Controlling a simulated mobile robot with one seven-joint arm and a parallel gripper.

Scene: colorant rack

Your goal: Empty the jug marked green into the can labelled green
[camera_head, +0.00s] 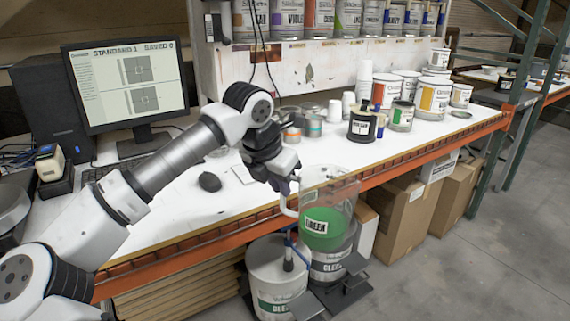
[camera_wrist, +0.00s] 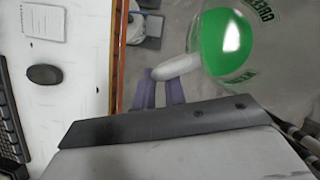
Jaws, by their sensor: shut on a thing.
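The jug marked GREEN (camera_head: 325,225) is clear, with green liquid in its lower part. It looks nearly upright, held in front of the bench edge and above cans on the floor. My gripper (camera_head: 290,190) is shut on its pale handle. In the wrist view, the purple fingers (camera_wrist: 164,90) close on the handle (camera_wrist: 176,67), and the jug with its green liquid (camera_wrist: 222,42) is at upper right.
Below the jug stand a white can marked CLEAR (camera_head: 278,283) and a second can marked CLEAR (camera_head: 330,264), partly hidden. Cardboard boxes (camera_head: 405,212) are under the bench. A monitor (camera_head: 125,82) and mouse (camera_head: 209,182) are at left. Several cans crowd the bench's right half.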

